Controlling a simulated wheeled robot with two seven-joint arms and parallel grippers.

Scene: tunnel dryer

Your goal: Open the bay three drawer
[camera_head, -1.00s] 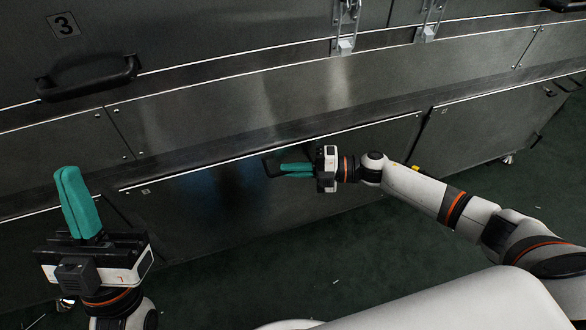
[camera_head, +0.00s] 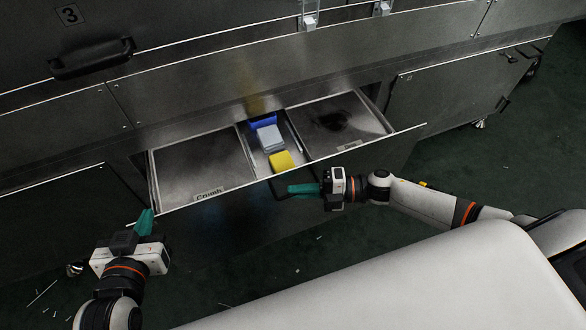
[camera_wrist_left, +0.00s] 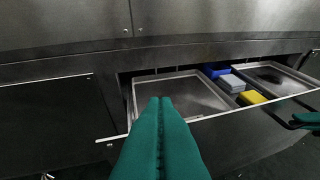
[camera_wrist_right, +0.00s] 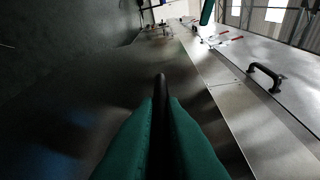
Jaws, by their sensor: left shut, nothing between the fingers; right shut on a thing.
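The drawer (camera_head: 225,214) in the lower panel stands pulled out, with its inside visible. Its dark handle (camera_wrist_right: 161,92) runs between the green fingers of my right gripper (camera_head: 289,189), which is shut on it at the drawer front. My left gripper (camera_head: 147,216) is shut and empty, near the drawer's left front corner. In the left wrist view its green fingers (camera_wrist_left: 160,104) are together, covering part of the drawer front.
The drawer holds a left tray (camera_head: 200,160), a right tray, and a blue block (camera_head: 263,122), a pale block (camera_head: 270,139) and a yellow block (camera_head: 281,160) between them. A black handle (camera_head: 92,58) juts out above. Green floor lies in front, with scattered bits.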

